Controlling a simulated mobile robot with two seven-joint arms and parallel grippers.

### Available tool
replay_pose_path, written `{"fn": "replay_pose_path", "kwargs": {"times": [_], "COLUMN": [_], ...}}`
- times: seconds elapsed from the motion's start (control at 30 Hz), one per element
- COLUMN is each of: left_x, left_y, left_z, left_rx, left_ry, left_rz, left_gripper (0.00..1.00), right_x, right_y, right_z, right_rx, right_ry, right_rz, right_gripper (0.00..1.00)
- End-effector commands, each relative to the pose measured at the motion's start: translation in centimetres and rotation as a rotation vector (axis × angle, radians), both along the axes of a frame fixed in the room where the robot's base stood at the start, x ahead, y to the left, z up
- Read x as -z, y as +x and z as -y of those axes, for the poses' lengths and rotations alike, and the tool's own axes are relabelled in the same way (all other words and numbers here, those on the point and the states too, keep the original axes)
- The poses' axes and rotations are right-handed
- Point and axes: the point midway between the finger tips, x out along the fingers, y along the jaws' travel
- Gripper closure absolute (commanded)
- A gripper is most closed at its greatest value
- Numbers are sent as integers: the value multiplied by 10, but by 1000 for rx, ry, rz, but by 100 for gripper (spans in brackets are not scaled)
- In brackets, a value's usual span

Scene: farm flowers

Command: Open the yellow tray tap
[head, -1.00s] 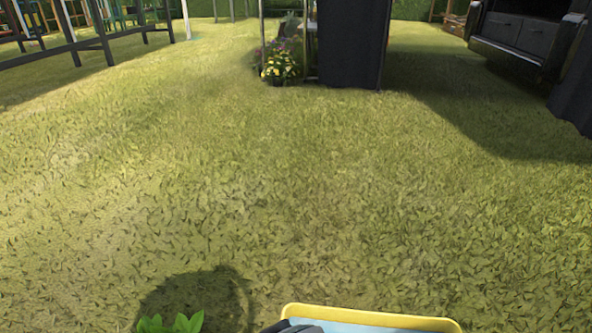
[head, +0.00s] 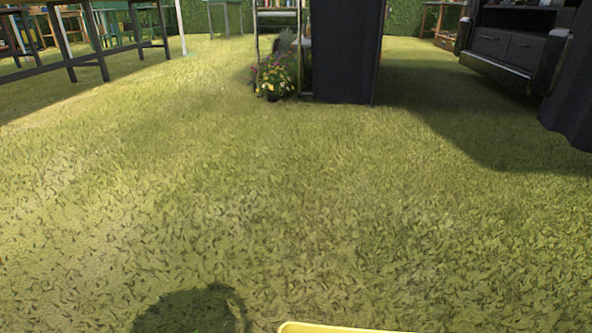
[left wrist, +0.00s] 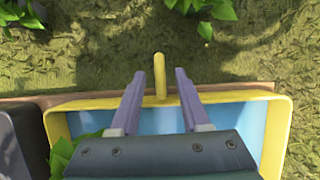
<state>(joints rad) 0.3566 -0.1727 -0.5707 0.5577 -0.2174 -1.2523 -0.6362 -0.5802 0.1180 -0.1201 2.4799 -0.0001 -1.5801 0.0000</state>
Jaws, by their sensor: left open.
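The yellow tray (left wrist: 275,140) with a light blue inside fills the lower part of the left wrist view. Its yellow rim (head: 345,328) just shows at the bottom edge of the head view. The yellow tap (left wrist: 160,78) stands at the tray's far edge, in the middle. My left gripper (left wrist: 161,76) is open over the tray, with its two purple-grey fingers on either side of the tap in the picture. Gaps show on both sides; I cannot tell the height difference. My right gripper is in neither view.
Green leaves (left wrist: 62,158) overlap the tray's left side. Leafy plants (left wrist: 210,8) stand beyond it. A dark object (left wrist: 15,140) lies beside the tray at left. Open grass (head: 250,190) stretches ahead to a black panel (head: 343,55) and flowers (head: 272,77).

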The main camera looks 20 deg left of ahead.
Motion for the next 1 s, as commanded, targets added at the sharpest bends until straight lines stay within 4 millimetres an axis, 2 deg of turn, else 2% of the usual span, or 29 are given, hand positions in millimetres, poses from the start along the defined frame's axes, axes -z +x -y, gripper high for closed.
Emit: {"fn": "replay_pose_path", "kwargs": {"times": [0.4,0.5,0.87,0.97,1.0], "left_x": [-74,-86,-89,-100,-109], "left_y": [7,8,9,8,7], "left_z": [27,32,35,37,38], "left_rx": [0,0,-1,-15,-28], "left_ry": [-2,-1,0,-9,-20], "left_rz": [0,0,0,3,8], "left_gripper": [54,54,54,54,54], "right_x": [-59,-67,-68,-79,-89], "right_y": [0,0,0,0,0], "right_z": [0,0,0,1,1], "right_rx": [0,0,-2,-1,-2], "right_ry": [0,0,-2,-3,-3], "right_rz": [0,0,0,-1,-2], "right_gripper": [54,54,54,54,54]}}
